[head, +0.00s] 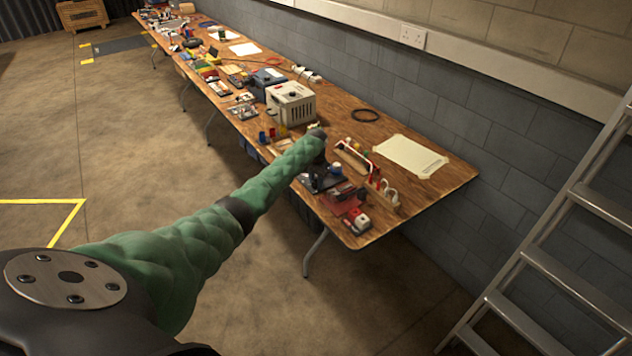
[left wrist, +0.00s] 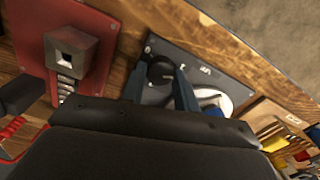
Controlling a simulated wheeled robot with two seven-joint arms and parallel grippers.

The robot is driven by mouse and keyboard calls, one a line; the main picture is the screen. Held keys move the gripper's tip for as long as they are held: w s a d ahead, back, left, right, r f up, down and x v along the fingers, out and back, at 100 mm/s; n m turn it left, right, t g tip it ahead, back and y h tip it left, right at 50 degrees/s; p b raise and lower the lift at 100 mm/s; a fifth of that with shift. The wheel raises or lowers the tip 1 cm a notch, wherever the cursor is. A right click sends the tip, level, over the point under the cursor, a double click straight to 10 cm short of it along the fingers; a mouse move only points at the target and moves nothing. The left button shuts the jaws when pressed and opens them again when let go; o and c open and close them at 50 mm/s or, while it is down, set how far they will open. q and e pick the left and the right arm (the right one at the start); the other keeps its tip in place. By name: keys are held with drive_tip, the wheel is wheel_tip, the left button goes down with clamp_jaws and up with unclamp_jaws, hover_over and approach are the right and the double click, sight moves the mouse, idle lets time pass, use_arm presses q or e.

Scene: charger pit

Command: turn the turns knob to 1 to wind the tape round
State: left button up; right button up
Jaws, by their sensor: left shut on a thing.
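In the left wrist view my left gripper (left wrist: 160,84) has its two dark fingers on either side of a round black knob (left wrist: 161,70), shut on it. The knob sits on a dark grey panel (left wrist: 218,73) with small white marks that I cannot read. A white round part (left wrist: 214,98) with a blue piece is on the same panel, just right of the fingers and partly hidden. In the head view my green-sleeved left arm reaches to the near end of the bench, where the dark panel (head: 322,184) is small and partly covered. My right gripper is not in view.
A red plate with a metal block (left wrist: 75,55) and a screw is left of the panel. A wooden rack (head: 368,172) and a cream sheet (head: 410,156) lie behind on the bench (head: 440,195). A white box (head: 291,103) stands further along. A ladder (head: 560,240) leans at right.

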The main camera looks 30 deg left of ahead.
sight(316, 183)
use_arm(q)
drive_tip(key=o, duration=0.7)
drive_tip(key=shift+o, duration=1.3)
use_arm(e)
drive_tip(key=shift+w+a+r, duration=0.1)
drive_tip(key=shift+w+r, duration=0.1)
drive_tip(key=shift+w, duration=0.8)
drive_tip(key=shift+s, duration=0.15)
use_arm(q)
drive_tip(key=shift+r, duration=0.2)
drive_tip(key=shift+a+r, duration=0.1)
drive_tip(key=shift+r, duration=0.25)
wheel_tip(316, 183, up, 7)
drive_tip(key=shift+f+b, duration=0.15)
drive_tip(key=shift+b, duration=1.05)
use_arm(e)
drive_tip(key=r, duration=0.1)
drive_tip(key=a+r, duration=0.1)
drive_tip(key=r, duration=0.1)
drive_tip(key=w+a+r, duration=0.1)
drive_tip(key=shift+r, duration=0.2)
